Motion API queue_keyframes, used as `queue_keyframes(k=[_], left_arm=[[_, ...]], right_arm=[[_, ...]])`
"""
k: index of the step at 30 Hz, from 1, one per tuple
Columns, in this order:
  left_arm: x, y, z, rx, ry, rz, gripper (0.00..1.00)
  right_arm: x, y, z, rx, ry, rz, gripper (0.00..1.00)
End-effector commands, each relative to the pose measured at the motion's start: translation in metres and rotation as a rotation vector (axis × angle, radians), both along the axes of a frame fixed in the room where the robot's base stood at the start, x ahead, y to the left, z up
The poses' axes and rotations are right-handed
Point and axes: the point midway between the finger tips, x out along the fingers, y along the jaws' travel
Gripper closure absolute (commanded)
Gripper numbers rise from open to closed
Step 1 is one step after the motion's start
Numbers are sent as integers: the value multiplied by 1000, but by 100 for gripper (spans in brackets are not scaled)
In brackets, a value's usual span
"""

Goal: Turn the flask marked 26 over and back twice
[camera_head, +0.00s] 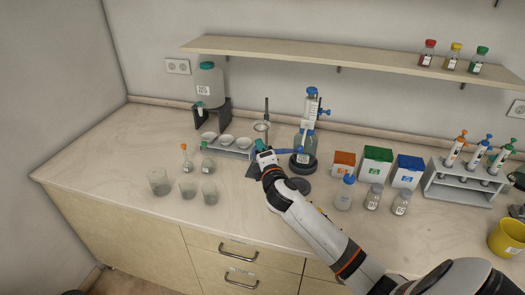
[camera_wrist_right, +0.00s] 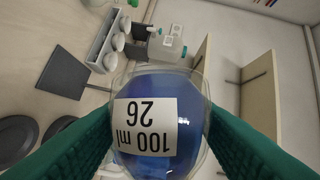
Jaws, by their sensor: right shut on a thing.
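The flask marked 26 (camera_wrist_right: 152,125) is a round clear glass flask with blue liquid and a white "100 ml 26" label. It fills the middle of the right wrist view, with its label upside down in the picture. My right gripper (camera_head: 263,150) is shut on it, a green finger pad on each side. In the head view the hand is over the middle of the bench and hides most of the flask; I cannot tell its exact tilt. My left gripper is not in view.
A rack with white cups (camera_head: 227,142), small flasks and beakers (camera_head: 188,188) stand left. Boxes (camera_head: 375,165), bottles and a pipette rack (camera_head: 465,185) stand right.

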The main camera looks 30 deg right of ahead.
Motion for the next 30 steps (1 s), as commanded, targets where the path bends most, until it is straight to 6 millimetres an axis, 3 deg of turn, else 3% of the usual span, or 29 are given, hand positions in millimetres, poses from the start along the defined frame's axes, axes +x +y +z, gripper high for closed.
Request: queue_keyframes(k=[10, 15, 26, 30], left_arm=[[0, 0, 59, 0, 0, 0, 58], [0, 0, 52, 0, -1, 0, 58], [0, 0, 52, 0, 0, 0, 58], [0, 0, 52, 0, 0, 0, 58]], right_arm=[[0, 0, 11, -165, 149, 1, 77], [1, 0, 3, -313, 276, 0, 77], [1, 0, 2, -345, 308, 0, 77], [2, 0, 4, -467, 414, 0, 77]])
